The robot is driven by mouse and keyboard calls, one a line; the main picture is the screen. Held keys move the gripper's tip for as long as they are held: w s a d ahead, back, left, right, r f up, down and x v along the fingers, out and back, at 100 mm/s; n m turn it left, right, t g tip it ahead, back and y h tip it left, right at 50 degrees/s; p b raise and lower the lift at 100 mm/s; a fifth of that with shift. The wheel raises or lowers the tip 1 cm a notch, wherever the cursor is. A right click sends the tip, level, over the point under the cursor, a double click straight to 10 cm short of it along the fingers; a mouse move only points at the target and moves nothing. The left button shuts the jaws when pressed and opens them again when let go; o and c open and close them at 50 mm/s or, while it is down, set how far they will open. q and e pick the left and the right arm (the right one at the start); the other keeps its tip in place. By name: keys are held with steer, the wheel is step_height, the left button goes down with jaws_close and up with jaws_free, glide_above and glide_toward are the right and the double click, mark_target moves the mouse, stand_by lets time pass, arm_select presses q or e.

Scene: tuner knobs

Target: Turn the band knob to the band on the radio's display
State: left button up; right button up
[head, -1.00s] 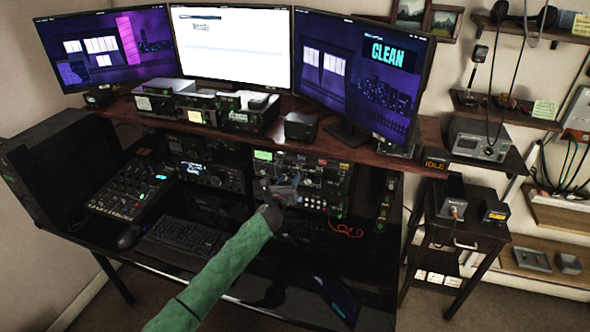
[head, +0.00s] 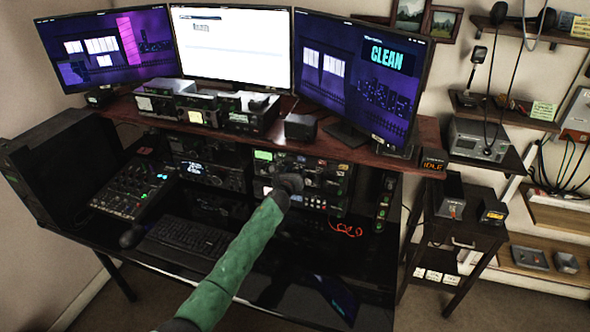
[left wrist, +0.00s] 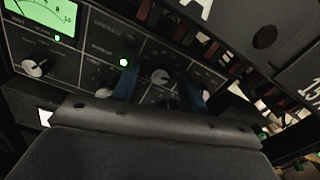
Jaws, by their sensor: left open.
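The rack radio (head: 335,172) stands under the shelf, right of centre, with a small lit green panel (head: 263,155) at its upper left. My left gripper (head: 290,181) is at its front, its fingers hidden by my wrist in the head view. In the left wrist view my left gripper (left wrist: 160,84) is open, with one blue finger on each side of a dark round knob (left wrist: 162,76). I cannot tell whether they touch it. A knob with a pale pointer (left wrist: 38,68) sits below the lit green meter (left wrist: 42,16). Band lettering is unreadable, so the band knob is not certain.
Another radio (head: 210,175) with a small lit display stands to the left, beside a mixer (head: 133,188). A keyboard (head: 186,241) lies in front. The wooden shelf (head: 340,147) overhangs the radios. A red cable (head: 346,229) lies right of my arm.

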arm_select(q)
jaws_close()
steer(key=shift+n, duration=0.3)
arm_select(e)
steer(key=shift+f, duration=0.1)
steer(key=w+a+r+b, duration=0.2)
steer(key=w+b, duration=0.3)
steer(key=w, duration=0.7)
arm_select(q)
steer(key=shift+f+n+b, duration=0.2)
steer(key=shift+n+b, duration=1.25)
steer(key=shift+n, duration=5.85)
steer(key=shift+f+n+b, duration=0.2)
steer(key=shift+n+b, duration=1.25)
steer(key=shift+n, duration=5.85)
arm_select(e)
steer(key=w+a+r, duration=0.2)
steer(key=r, duration=0.3)
steer(key=w+a+r, duration=0.2)
steer(key=r, duration=0.3)
steer(key=shift+w+a+r+y, duration=0.3)
steer(key=shift+r, duration=0.15)
